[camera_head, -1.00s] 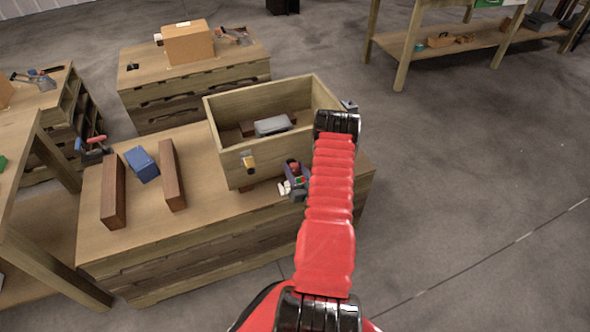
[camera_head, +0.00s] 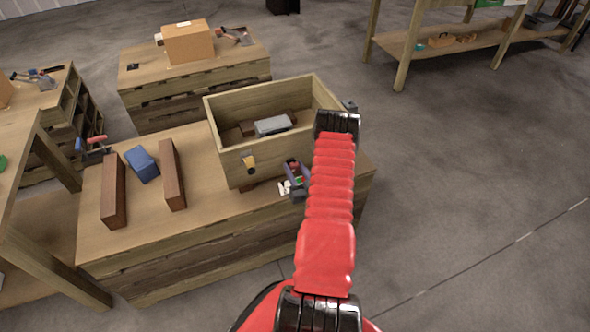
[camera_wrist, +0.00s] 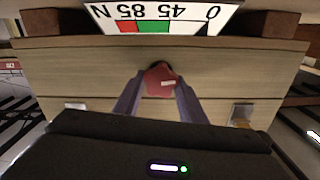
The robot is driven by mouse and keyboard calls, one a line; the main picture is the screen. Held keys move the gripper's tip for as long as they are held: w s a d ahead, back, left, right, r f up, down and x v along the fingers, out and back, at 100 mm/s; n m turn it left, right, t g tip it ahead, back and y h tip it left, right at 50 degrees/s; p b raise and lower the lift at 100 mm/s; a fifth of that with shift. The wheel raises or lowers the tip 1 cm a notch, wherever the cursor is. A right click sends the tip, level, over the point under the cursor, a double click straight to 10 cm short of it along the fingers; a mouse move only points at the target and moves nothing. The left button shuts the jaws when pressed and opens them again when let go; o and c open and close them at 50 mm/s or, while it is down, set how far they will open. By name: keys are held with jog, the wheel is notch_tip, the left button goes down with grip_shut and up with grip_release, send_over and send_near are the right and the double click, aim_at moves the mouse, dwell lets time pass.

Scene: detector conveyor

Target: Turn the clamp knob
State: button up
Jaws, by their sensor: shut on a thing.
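The red clamp knob (camera_wrist: 160,80) shows in the wrist view against the wooden front of a box, with a small pale mark on it. My gripper (camera_wrist: 158,92) is shut on the knob, one purple-grey finger on each side. Above it in that view, a white scale plate (camera_wrist: 182,14) with red and green bands reads N, 85, 45 and 0 upside down. In the head view, part of my gripper (camera_head: 296,180) and small coloured bits show by the box's front; my red arm hides the rest, so the knob is not clear there.
The open wooden box (camera_head: 228,138) holds a grey block (camera_head: 272,125) and stands on a wooden bench (camera_head: 140,215). Two brown bars (camera_head: 114,190) and a blue block (camera_head: 142,163) lie at left. A yellow-handled fitting (camera_head: 249,162) is on the box's front. Floor at right is clear.

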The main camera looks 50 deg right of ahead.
jog(key=o, duration=1.1)
jog(key=shift+c, duration=0.2)
jog(key=v, duration=1.4)
jog(key=shift+w+d+f, duration=0.1)
